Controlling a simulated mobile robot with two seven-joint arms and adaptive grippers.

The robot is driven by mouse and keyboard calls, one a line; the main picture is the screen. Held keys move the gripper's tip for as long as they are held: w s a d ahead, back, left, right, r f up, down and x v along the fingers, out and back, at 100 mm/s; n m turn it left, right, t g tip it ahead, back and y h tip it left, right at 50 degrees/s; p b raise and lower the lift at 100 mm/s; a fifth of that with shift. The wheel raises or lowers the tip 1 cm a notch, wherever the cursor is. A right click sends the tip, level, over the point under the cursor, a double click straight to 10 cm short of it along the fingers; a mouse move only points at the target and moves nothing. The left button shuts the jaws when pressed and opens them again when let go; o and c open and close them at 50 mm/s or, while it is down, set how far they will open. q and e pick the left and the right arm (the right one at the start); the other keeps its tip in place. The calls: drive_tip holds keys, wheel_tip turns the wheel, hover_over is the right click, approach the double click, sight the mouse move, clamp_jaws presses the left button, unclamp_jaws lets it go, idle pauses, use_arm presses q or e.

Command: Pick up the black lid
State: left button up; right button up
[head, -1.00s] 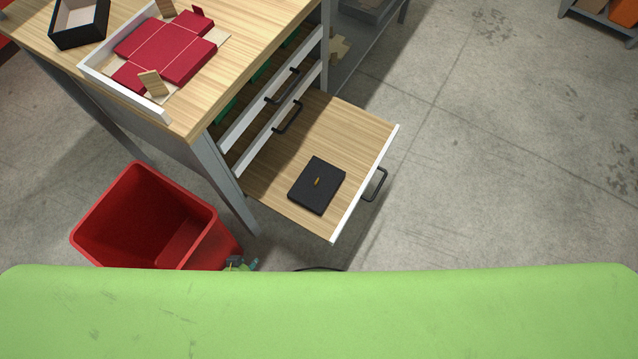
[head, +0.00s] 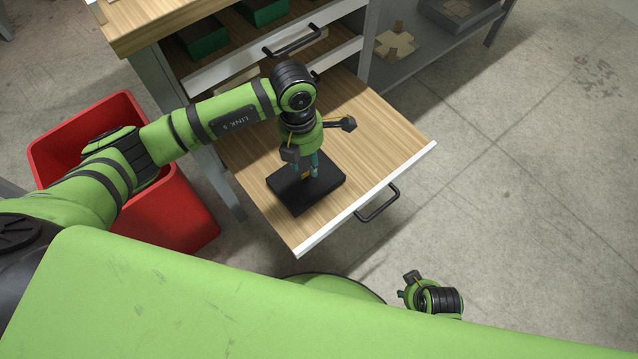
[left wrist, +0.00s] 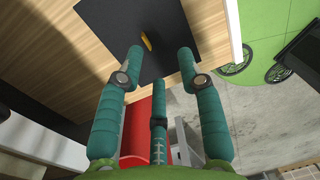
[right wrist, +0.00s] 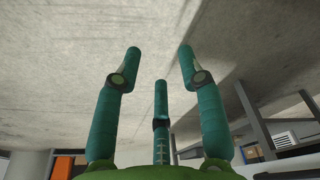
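The flat black lid (head: 289,196) lies in the pulled-out wooden drawer (head: 380,125). It also shows in the left wrist view (left wrist: 115,20), with a small yellow tab (left wrist: 146,42) on its top. My left gripper (head: 305,172) points down over the lid, its fingertips close to the tab. In the left wrist view its fingers (left wrist: 160,58) are spread apart with nothing between them; I cannot tell whether they touch the lid. My right gripper (right wrist: 160,52) is open and empty, away from the drawer above the floor.
A red bin (head: 190,215) stands left of the drawer, below my left arm. The drawer's white front (head: 350,205) has a black handle (head: 377,203). Shelves with green boxes (head: 203,38) are behind. The floor to the right is clear.

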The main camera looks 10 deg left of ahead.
sight(305, 176)
use_arm(q)
drive_tip(key=shift+w+a+y, duration=0.3)
drive_tip(key=shift+a+y, duration=0.1)
drive_tip(key=shift+a, duration=0.1)
drive_tip(key=shift+a+f, duration=0.1)
drive_tip(key=shift+f, duration=0.25)
drive_tip(key=f, duration=0.2)
drive_tip(key=f+b, duration=0.1)
drive_tip(key=f, duration=0.3)
drive_tip(key=shift+w, duration=0.3)
use_arm(e)
drive_tip(key=r, duration=0.1)
drive_tip(key=w+r, duration=0.2)
drive_tip(key=shift+r, duration=0.35)
use_arm(q)
clamp_jaws()
